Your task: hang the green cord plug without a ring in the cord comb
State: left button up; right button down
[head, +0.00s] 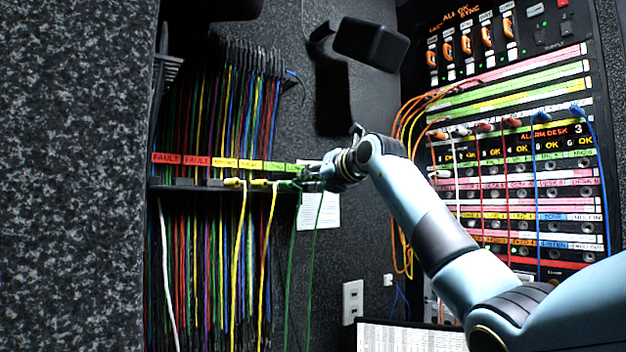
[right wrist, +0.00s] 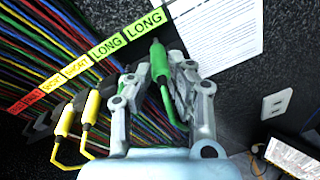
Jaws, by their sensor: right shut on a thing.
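The cord comb (head: 200,187) is a dark rail on the left wall under red FAULT, yellow SHORT and green LONG labels. My right gripper (right wrist: 158,88) is shut on a green cord plug (right wrist: 160,62). In the right wrist view the plug lies between the two fingers near the last LONG label (right wrist: 144,24), and its green cord bends down between them. No ring shows on its visible part. In the head view the right gripper (head: 312,180) is at the comb's right end. Whether the plug sits in a slot is not clear. My left gripper is not in view.
Two yellow plugs (right wrist: 65,120) (right wrist: 91,108) hang in the comb under the SHORT labels. Dense coloured cords fill the wall above and below. A white paper (head: 318,210) is behind the gripper. A patch panel (head: 515,170) with orange and other cords stands at right.

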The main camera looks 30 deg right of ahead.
dwell(0.3)
jog(key=shift+c, duration=0.4)
grip_release()
dwell(0.3)
dwell(0.5)
jog(key=shift+s+d, duration=0.2)
jog(key=shift+s, duration=1.2)
jog(key=shift+s, duration=0.1)
jog(key=s, duration=0.1)
jog(key=s+b, duration=0.1)
jog(key=s, duration=0.2)
jog(key=shift+s+d+b, duration=0.3)
jog(key=shift+s, duration=0.1)
